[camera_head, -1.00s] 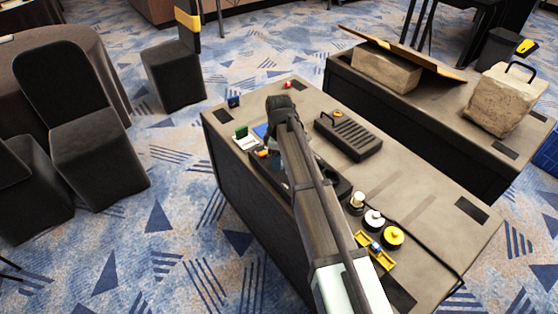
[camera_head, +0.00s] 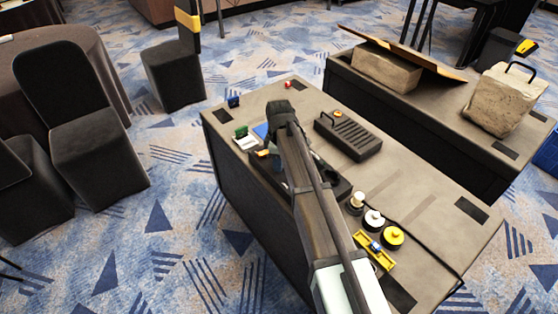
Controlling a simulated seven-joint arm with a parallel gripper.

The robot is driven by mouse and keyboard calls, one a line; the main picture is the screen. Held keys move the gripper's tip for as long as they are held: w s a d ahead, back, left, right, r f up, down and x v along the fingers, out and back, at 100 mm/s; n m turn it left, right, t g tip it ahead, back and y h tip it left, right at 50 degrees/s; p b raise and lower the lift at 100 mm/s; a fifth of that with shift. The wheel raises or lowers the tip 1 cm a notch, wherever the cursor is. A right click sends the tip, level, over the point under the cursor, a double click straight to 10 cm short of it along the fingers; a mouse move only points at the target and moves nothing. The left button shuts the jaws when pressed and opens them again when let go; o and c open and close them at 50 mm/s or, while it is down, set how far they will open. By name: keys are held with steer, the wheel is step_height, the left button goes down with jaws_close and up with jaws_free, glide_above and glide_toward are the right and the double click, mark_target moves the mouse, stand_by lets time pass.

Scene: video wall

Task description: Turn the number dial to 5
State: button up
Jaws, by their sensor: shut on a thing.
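My gripper (camera_head: 274,168) is low over the left part of the dark table, mostly hidden behind my own arm. It is shut at a dark panel (camera_head: 342,188), whose edge shows to the right of the arm. The number dial is not clearly visible; my arm and gripper cover that spot. I cannot read any number or pointer.
A dark ridged box (camera_head: 349,135) lies right of my arm. White (camera_head: 374,220) and yellow (camera_head: 392,237) round pieces and a yellow tray (camera_head: 373,252) are near the front. Small blue (camera_head: 233,101) and green (camera_head: 240,132) pieces are at left. The table's right side is mostly clear.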

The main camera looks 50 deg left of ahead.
steer(key=shift+c, duration=1.2)
steer(key=shift+m, duration=0.4)
steer(key=m, duration=0.4)
steer(key=shift+m, duration=0.3)
steer(key=m, duration=1.2)
steer(key=shift+m, duration=0.3)
steer(key=m, duration=0.5)
steer(key=shift+m, duration=0.3)
